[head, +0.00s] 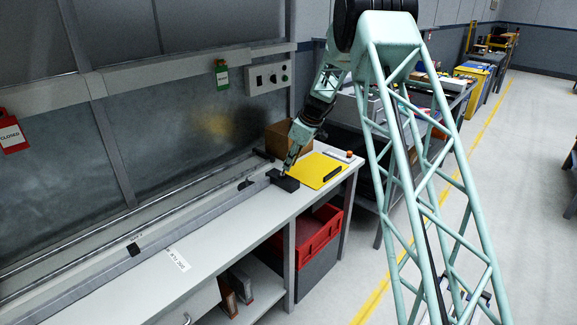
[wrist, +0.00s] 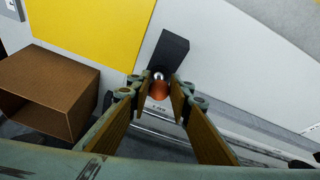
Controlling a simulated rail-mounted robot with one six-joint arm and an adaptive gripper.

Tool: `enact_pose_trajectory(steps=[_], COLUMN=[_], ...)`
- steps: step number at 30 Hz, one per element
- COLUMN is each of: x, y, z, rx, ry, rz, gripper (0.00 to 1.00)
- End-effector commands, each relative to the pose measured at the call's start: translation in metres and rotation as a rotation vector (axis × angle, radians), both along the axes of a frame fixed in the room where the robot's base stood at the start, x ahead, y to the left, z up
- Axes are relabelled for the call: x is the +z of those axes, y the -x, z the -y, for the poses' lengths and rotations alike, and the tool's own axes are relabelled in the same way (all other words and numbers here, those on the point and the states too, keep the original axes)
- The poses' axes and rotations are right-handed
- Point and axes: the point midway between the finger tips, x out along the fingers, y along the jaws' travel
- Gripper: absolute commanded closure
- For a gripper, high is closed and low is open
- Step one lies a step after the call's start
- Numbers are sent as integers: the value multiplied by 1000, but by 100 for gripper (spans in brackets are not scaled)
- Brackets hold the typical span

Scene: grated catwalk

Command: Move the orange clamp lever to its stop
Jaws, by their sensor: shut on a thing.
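The orange clamp lever (wrist: 159,91) shows in the wrist view as a short orange piece with a shiny round metal part at its end. It stands by a dark block (wrist: 172,50), which also shows on the bench in the head view (head: 287,184). My gripper (wrist: 160,98) is shut on the lever, with one finger on each side of it. In the head view my gripper (head: 287,170) reaches down to the dark block and the lever cannot be made out there. The lever's lower part and its stop cannot be made out.
A cardboard box (head: 279,137) stands close behind my gripper. A yellow sheet (head: 315,168) with a dark bar (head: 332,173) lies to the right. A long rail (head: 190,218) runs along the bench (head: 215,250) to the left. A red crate (head: 320,232) sits below.

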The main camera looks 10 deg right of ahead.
Motion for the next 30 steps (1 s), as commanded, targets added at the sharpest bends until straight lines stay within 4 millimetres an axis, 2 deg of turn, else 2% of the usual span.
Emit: enact_pose_trajectory(steps=[1,24,25,28,30], x=[-7,-11,-11,-11,-9], y=[5,12,12,11,10], z=[-2,0,0,1,1], rx=[4,5,5,4,3], ry=[-3,-4,-4,-3,-3], rz=[-8,-15,-15,-13,-10], gripper=[92,92,79,70,68])
